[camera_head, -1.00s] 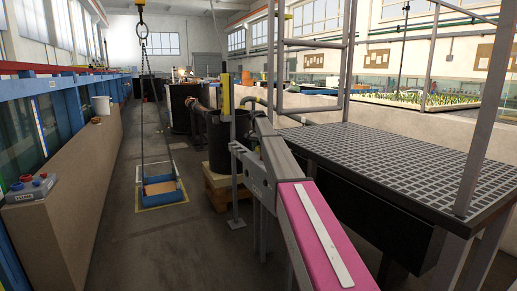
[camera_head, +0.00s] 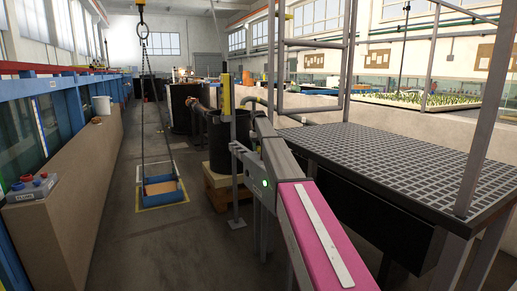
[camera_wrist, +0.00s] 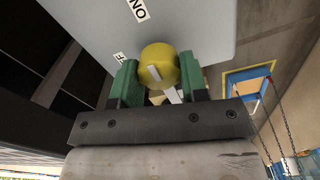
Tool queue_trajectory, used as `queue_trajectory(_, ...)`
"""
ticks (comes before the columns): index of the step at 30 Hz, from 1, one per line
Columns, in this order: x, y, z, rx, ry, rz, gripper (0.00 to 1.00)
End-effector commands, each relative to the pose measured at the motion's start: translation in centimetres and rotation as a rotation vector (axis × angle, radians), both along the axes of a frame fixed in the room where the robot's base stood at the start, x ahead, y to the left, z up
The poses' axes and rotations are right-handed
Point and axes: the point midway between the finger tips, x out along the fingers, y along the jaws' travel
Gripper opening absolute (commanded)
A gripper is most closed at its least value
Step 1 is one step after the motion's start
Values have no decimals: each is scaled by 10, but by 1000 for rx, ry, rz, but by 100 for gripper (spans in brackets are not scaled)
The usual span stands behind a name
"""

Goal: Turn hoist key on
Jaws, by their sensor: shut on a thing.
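The round yellow hoist key (camera_wrist: 160,62) stands out from a pale grey panel (camera_wrist: 205,25) in the wrist view. My gripper (camera_wrist: 158,74) has one green finger on each side of the key and is shut on it. An ON label (camera_wrist: 138,10) appears upside down above the key. A second label (camera_wrist: 119,57), partly hidden by the left finger, shows what looks like the end of OFF. A pale mark shows on the key's face; which label it points to is unclear. In the head view, a small green light (camera_head: 264,182) glows on a grey box; key and fingers cannot be made out there.
A blue tray (camera_head: 176,197) hangs on chains from a yellow hook at floor level in the aisle. A grated platform (camera_head: 410,170) with posts stands at the right. A grey button box (camera_head: 32,190) sits on the left wall. The aisle floor is open.

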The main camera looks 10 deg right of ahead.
Motion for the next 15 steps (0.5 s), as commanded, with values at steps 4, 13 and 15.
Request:
queue_trajectory(4,0,0,0,0,0,22,17)
queue_trajectory(13,0,0,0,0,0,29,17)
queue_trajectory(15,0,0,0,0,0,29,17)
